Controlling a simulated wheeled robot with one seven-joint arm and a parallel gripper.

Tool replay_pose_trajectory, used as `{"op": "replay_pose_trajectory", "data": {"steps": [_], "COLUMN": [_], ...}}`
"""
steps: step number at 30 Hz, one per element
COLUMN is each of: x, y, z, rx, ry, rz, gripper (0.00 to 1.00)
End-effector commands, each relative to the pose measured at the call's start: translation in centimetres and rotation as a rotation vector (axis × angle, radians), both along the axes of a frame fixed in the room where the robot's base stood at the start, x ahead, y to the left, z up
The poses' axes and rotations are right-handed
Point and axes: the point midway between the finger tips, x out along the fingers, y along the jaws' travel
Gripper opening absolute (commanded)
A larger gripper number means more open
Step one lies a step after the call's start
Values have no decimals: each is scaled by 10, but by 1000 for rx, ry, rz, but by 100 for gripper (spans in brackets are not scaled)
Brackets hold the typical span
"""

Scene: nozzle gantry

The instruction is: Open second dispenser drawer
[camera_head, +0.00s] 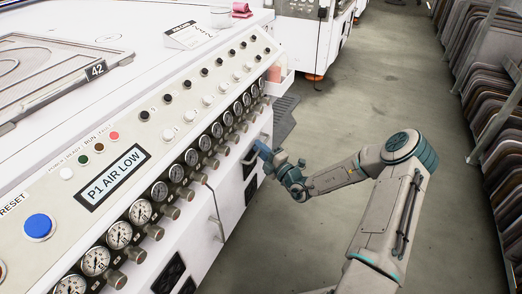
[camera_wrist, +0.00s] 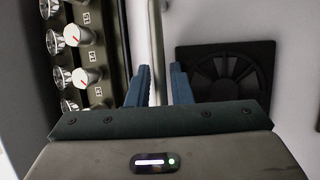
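My gripper (camera_head: 264,150) is at the white machine's front, below the gauge row, in the head view. In the wrist view its two blue fingers (camera_wrist: 160,88) stand close on either side of a pale upright bar handle (camera_wrist: 157,40) and appear shut on it. The panel that this handle belongs to is mostly hidden by my gripper in the head view. I cannot tell which panel is the second dispenser drawer.
A row of gauges and knobs (camera_head: 158,191) runs along the machine above the handles; knobs (camera_wrist: 88,77) are left of my fingers in the wrist view. A dark fan grille (camera_wrist: 226,70) is to their right. Racks of panels (camera_head: 490,95) line the right side.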

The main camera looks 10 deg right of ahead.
Motion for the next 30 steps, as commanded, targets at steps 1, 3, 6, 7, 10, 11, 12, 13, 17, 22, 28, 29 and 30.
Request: {"op": "replay_pose_trajectory", "data": {"steps": [1, 3, 6, 7, 10, 11, 12, 13, 17, 22, 28, 29, 30], "x": [0, 0, 0, 0, -2, -2, -4, -5, -16, -38, -71, -76, -82], "y": [0, 0, 0, 0, -2, -4, -6, -8, -24, -54, -97, -104, -113], "z": [0, 0, 0, 0, 0, 1, 1, 1, 3, 5, 4, 4, 4], "rx": [0, 0, 0, 0, 0, 0, 0, 0, 0, 1, 1, 1, -1], "ry": [0, 0, 0, 0, 0, 1, 1, 1, 3, 6, 6, 7, 5], "rz": [0, 0, 0, 0, -1, -2, -2, -3, -6, -7, -5, -5, -5], "gripper": [11, 0, 0, 0, 0, 0, 0, 0, 0, 0, 0, 0, 0]}}
